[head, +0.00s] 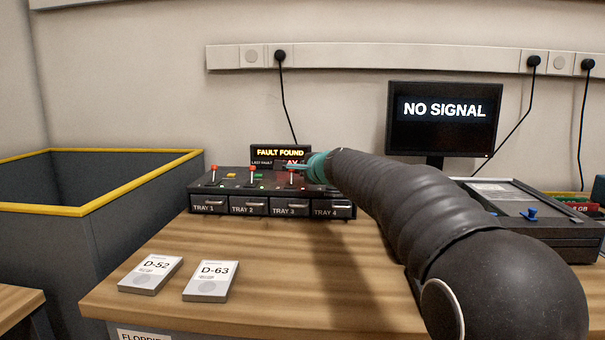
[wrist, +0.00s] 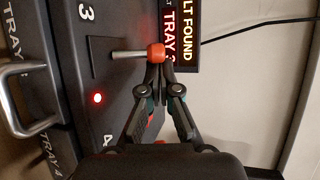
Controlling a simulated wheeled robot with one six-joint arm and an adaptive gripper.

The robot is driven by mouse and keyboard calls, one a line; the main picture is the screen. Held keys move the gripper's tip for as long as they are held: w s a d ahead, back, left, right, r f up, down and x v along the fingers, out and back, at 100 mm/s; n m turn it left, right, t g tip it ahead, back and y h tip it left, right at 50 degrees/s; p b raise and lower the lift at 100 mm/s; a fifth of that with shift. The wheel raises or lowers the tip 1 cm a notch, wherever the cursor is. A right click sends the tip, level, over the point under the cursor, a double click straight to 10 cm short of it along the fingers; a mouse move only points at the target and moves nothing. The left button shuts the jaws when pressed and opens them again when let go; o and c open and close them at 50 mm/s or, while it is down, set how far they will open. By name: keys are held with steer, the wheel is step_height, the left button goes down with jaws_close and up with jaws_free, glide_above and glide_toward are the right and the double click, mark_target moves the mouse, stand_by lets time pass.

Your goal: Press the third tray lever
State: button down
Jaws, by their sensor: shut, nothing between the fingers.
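The tray unit (head: 271,189) stands at the back of the wooden bench, with drawers labelled TRAY 1 to TRAY 4. Red-knobbed levers stand above tray 1 (head: 213,172), tray 2 (head: 252,174) and tray 3 (head: 291,178); the fourth is mostly hidden behind my gripper. In the wrist view the third lever's red knob (wrist: 155,53) is on a metal stem beside the number 3. My gripper (wrist: 154,76) is shut and empty, its fingertips right at that knob; I cannot tell whether they touch. A red light (wrist: 97,98) glows near the third lever.
A display (head: 281,154) behind the unit reads FAULT FOUND. A NO SIGNAL monitor (head: 442,118) and a dark device (head: 530,210) stand right. Cards D-52 (head: 150,274) and D-63 (head: 211,281) lie in front. A yellow-rimmed bin (head: 110,196) stands left.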

steer(key=shift+s+t+b, duration=0.2)
steer(key=shift+t+b, duration=0.3)
steer(key=shift+b, duration=0.9)
steer(key=shift+s+b, duration=0.25)
steer(key=shift+b, duration=0.85)
stand_by(0.3)
steer(key=shift+s+b, duration=0.3)
steer(key=shift+b, duration=0.05)
steer(key=shift+s+a+b, duration=0.15)
steer(key=shift+s+b, duration=0.15)
steer(key=shift+s, duration=0.3)
steer(key=shift+s+d, duration=0.3)
steer(key=v, duration=1.1)
steer(key=shift+s, duration=0.1)
